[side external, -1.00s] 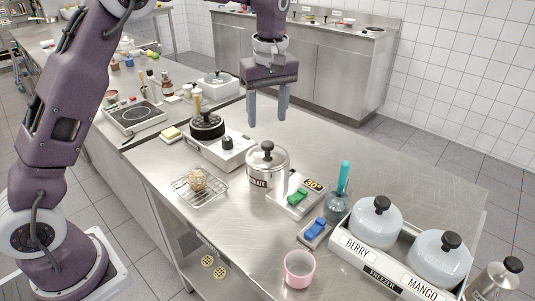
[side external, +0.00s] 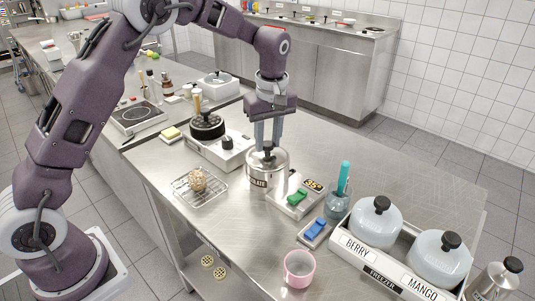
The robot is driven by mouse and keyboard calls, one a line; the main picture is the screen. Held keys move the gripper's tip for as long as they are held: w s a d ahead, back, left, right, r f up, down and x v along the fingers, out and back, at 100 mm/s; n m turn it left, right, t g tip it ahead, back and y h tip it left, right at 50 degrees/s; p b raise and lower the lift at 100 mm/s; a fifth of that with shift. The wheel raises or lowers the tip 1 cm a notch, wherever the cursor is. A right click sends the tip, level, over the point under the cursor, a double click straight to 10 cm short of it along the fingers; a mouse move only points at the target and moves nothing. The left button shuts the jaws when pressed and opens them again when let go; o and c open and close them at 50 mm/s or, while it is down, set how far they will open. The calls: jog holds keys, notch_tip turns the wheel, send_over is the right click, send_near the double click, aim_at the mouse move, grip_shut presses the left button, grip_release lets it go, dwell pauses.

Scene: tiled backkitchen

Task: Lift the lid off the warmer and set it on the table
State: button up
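The warmer (side external: 260,181) is a round steel pot with a label ending in "OLATE", standing on the steel table (side external: 235,226). Its steel lid (side external: 254,161) with a black knob is seated on top and looks level. My gripper (side external: 267,148) points straight down over the lid. Its two grey fingers are close together at either side of the knob and look shut on it. The fingers partly hide the knob.
A hot plate unit (side external: 222,150) stands behind left. A freezer box (side external: 378,272) with two domed lids is at right. Bare table lies front left and back right.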

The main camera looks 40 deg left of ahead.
aim_at(268, 144)
grip_shut()
notch_tip(268, 144, up, 9)
jog(key=s+a+f+n, duration=0.1)
jog(key=s+a+n, duration=0.15)
jog(key=a, duration=0.55)
jog(key=s+a+f+n, duration=0.2)
jog(key=s+a, duration=0.1)
jog(key=a, duration=0.5)
jog(key=s+a+f+n+g, duration=0.1)
jog(key=s+a+f+n, duration=0.25)
jog(key=s+a, duration=0.6)
jog(key=shift+n, duration=0.5)
jog(key=f, duration=0.8)
jog(key=shift+s+a+f, duration=0.2)
jog(key=shift+a+f, duration=0.05)
jog(key=shift+f, duration=0.4)
jog(key=shift+f, duration=0.1)
jog(key=o, duration=1.1)
grip_release()
jog(key=shift+c, duration=0.2)
